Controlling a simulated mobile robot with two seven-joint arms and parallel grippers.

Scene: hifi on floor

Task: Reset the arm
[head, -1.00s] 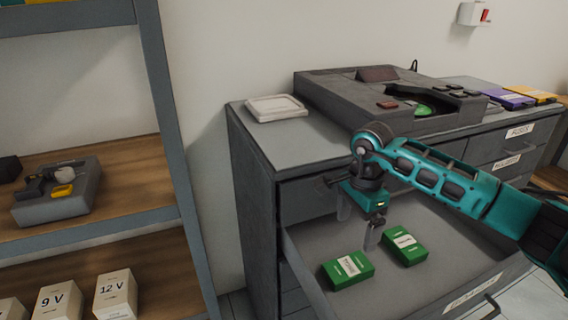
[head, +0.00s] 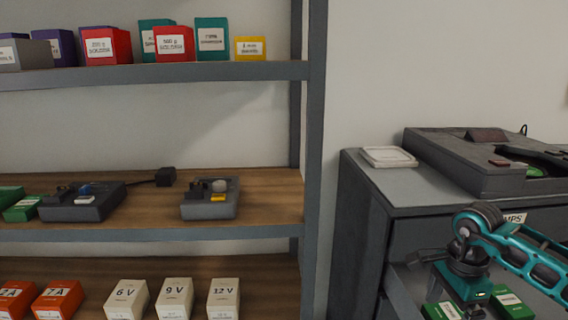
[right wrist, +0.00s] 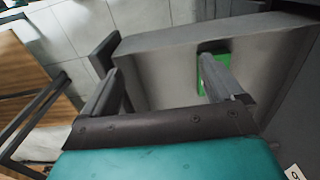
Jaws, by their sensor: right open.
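My right gripper (right wrist: 158,82) is open and empty, with its two fingers apart in the right wrist view. In the head view my right arm comes in from the right, and the gripper's teal body hangs over the open drawer (right wrist: 150,57); its fingertips are cut off by the bottom edge. Two green boxes with white labels lie in the drawer, a left box (head: 441,309) and a right box (head: 511,304). A green box (right wrist: 204,72) shows partly behind the right finger in the wrist view. My left gripper is not in view.
The grey cabinet (head: 358,215) carries a white tray (head: 388,156) and a large dark device (head: 475,155). Left stands a shelf unit (head: 312,150) with coloured boxes, small devices and voltage-labelled boxes (head: 174,298). Tiled floor (right wrist: 75,25) shows beyond the drawer.

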